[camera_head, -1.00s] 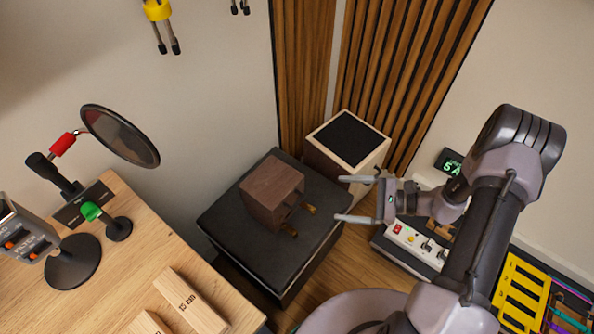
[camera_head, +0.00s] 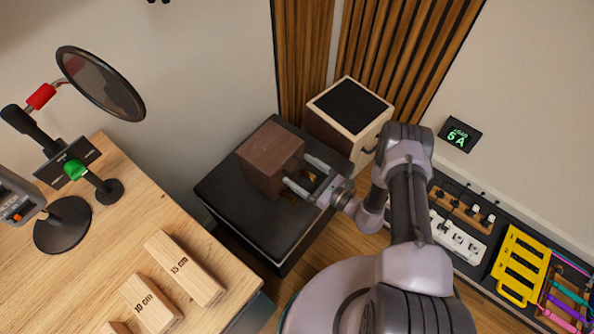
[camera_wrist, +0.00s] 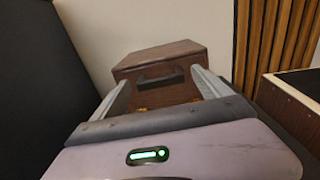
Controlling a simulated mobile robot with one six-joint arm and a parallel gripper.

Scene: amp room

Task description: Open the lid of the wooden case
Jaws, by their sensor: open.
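The wooden case (camera_head: 272,158) is a dark brown box standing on a black-topped stand (camera_head: 240,222). It also shows straight ahead in the wrist view (camera_wrist: 160,58), with a dark handle (camera_wrist: 160,77) on its front and brass-coloured fittings (camera_wrist: 143,108) lower down. Its lid looks closed. My gripper (camera_head: 302,176) is open, its two fingers pointing at the front of the case. In the wrist view the fingers (camera_wrist: 162,88) lie to either side of the handle. I cannot tell whether they touch the case.
A pale speaker-like box with a black top (camera_head: 350,105) stands close behind and right of the case. A wooden table (camera_head: 110,250) with a round black filter (camera_head: 100,83) and labelled wooden blocks (camera_head: 185,268) is at left. A power strip (camera_head: 458,238) lies at right.

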